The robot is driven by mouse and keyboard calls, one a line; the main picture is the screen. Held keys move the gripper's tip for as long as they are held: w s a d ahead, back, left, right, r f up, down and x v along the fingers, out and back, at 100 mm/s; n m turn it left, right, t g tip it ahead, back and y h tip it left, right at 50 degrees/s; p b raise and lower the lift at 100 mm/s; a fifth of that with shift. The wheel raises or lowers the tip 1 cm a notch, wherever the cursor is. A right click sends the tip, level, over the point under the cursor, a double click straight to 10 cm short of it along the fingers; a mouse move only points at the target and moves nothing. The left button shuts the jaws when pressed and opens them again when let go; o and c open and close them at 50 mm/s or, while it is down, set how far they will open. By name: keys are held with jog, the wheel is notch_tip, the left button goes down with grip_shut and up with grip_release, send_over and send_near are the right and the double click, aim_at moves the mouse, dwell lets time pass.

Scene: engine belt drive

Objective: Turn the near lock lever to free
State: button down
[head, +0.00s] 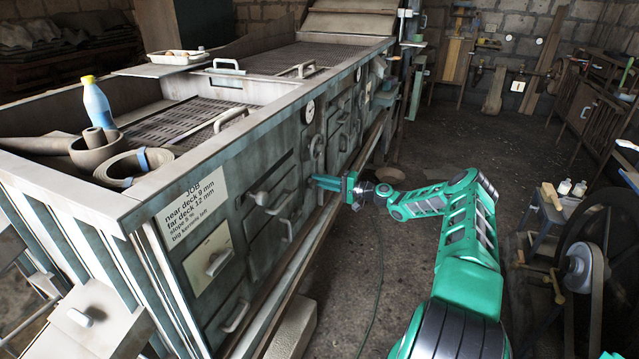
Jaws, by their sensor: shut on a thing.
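My gripper (327,183) is at the side panel of the long grey machine (240,185), reaching in from the right with its fingers level. It is shut on a small lever at the panel. The fingers hide most of that lever, so I cannot tell its angle or confirm that it is the near lock lever. A grey curved fitting (317,150) shows just above the fingertips. Nearer along the same panel are a grey lever with a round knob (262,198) and a lever on a pale plate (217,263).
Bar handles (287,229) and (235,316) stick out of the panel nearer me. A ledge (300,255) runs along the machine's foot. A blue bottle (97,102) stands on top. The floor (375,270) between machine and right-hand benches is mostly clear.

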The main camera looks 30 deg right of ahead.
jog(key=shift+s+d+f+m, duration=0.15)
jog(key=shift+f+m, duration=0.2)
jog(key=shift+m, duration=0.25)
jog(key=shift+f, duration=0.1)
jog(key=c, duration=1.7)
grip_release()
jog(key=v, duration=1)
jog(key=shift+s+d, duration=0.2)
jog(key=shift+s, duration=0.05)
